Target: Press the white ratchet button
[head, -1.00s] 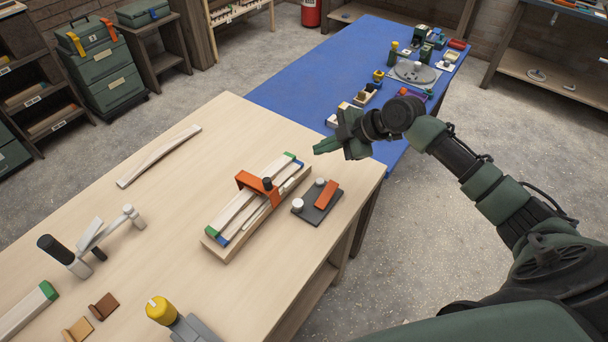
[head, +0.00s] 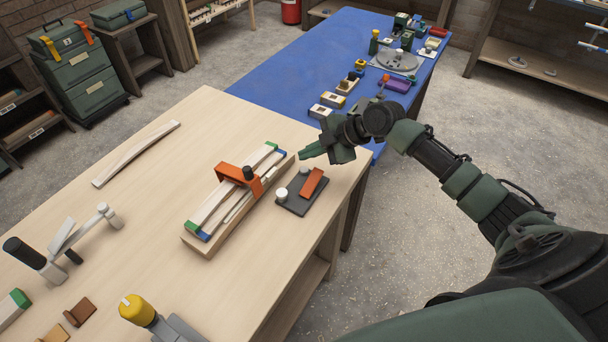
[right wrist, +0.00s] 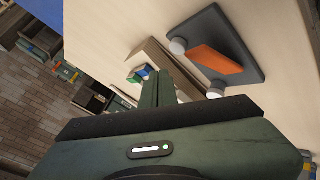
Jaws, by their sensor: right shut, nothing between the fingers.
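A dark plate (head: 297,207) lies on the wooden bench, bearing an orange bar (head: 312,183) and two white round knobs. One knob (head: 282,195) is at its near left end, the other (head: 304,171) at its far end. I cannot tell which is the ratchet button. My right gripper (head: 302,156) is shut and empty, its tips just beyond the far knob and seemingly above the bench. The right wrist view shows its fingers (right wrist: 158,85) beside the plate (right wrist: 252,68), with the knobs (right wrist: 178,46) (right wrist: 215,91) to their right, apart from the tips. My left gripper is out of view.
A wooden fixture (head: 196,245) with pale strips and an orange bridge (head: 238,180) stands just left of the plate. A blue table (head: 285,65) with small parts adjoins the bench (head: 140,205). A yellow-topped device (head: 137,309) is near the front edge.

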